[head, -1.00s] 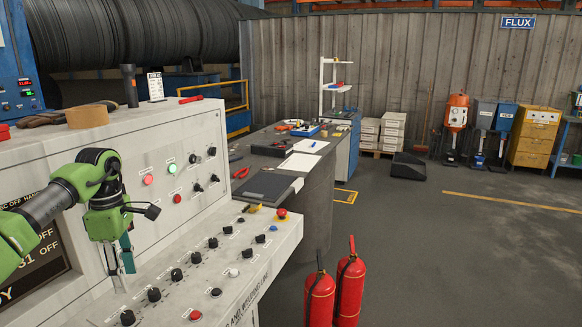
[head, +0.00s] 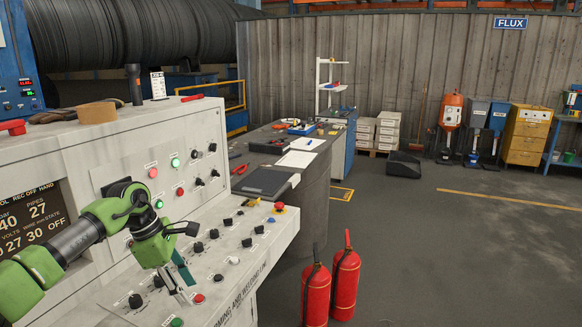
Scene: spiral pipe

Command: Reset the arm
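My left arm comes in from the left with green and dark grey links. My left gripper (head: 187,285) points down and to the right over the sloped lower panel of the control console (head: 190,128), close to a red button (head: 198,298). Its fingers are small and partly blurred, so I cannot tell whether they are open or shut. I see no object held in it. My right arm and gripper are not in view.
The console carries several black knobs, a red emergency button (head: 279,207) and a lit display (head: 33,222). A tape roll (head: 97,113) sits on top. Two red fire extinguishers (head: 345,284) stand to the right of the console. The floor beyond is open.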

